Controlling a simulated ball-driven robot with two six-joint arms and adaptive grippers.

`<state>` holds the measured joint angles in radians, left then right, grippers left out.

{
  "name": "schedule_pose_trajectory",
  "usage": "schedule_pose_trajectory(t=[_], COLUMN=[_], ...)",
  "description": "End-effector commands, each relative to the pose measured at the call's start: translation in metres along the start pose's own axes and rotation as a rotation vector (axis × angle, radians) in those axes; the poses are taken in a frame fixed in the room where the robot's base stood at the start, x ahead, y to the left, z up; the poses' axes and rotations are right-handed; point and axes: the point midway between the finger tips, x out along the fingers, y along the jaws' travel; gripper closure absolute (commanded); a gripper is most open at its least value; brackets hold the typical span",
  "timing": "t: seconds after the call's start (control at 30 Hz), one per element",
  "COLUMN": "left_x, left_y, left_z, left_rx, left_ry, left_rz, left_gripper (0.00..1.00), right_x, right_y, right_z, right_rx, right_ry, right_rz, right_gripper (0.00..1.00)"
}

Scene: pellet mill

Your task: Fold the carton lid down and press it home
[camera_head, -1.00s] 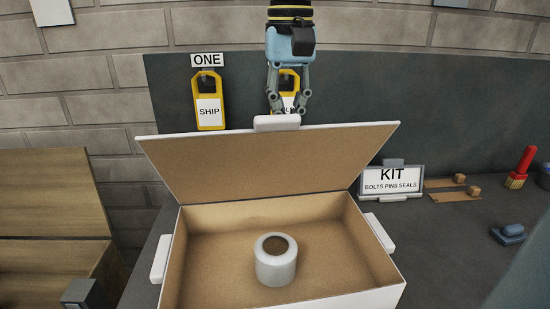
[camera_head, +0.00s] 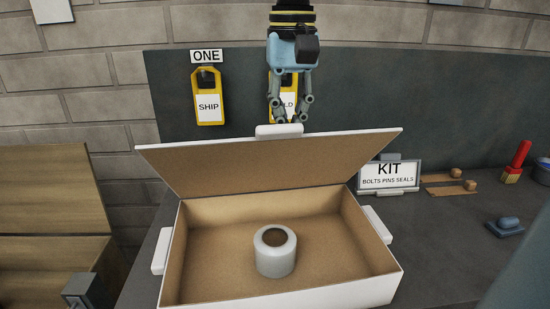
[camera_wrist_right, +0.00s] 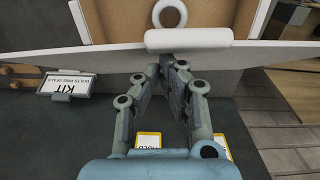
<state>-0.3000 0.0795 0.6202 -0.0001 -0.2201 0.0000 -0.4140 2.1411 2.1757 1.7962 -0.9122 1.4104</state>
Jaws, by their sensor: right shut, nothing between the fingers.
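The open carton (camera_head: 290,300) stands on the bench, white outside and brown inside. Its lid (camera_head: 270,163) is hinged at the rear rim and stands raised, its brown inner face showing. A white tab (camera_head: 279,131) sits at the middle of the lid's free edge; it also shows in the right wrist view (camera_wrist_right: 188,39). My right gripper (camera_head: 289,118) is shut and empty, just behind and above this tab. In the right wrist view its fingertips (camera_wrist_right: 174,62) are close to the tab; I cannot tell whether they touch. My left gripper is not in view.
A white ring-shaped part (camera_head: 275,262) stands inside the carton. White side tabs (camera_head: 161,250) (camera_head: 377,225) stick out. A KIT sign (camera_head: 389,176), a red brush (camera_head: 517,162) and a dark blue block (camera_head: 506,226) are at right. A wooden crate (camera_head: 50,210) is at left. Yellow tags (camera_head: 208,98) hang behind.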

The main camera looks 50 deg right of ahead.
Motion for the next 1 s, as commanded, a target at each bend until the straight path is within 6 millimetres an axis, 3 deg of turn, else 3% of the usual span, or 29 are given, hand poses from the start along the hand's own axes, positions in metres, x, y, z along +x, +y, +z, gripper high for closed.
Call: schedule_pose_trajectory(t=[1.0], left_x=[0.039], left_y=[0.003], left_z=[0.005], left_rx=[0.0], left_ry=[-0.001], left_rz=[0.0], left_gripper=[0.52], right_x=[0.041], right_y=[0.0], right_z=[0.047], right_rx=[-0.001], right_ry=[0.0], right_rz=[-0.001], right_gripper=[1.0])
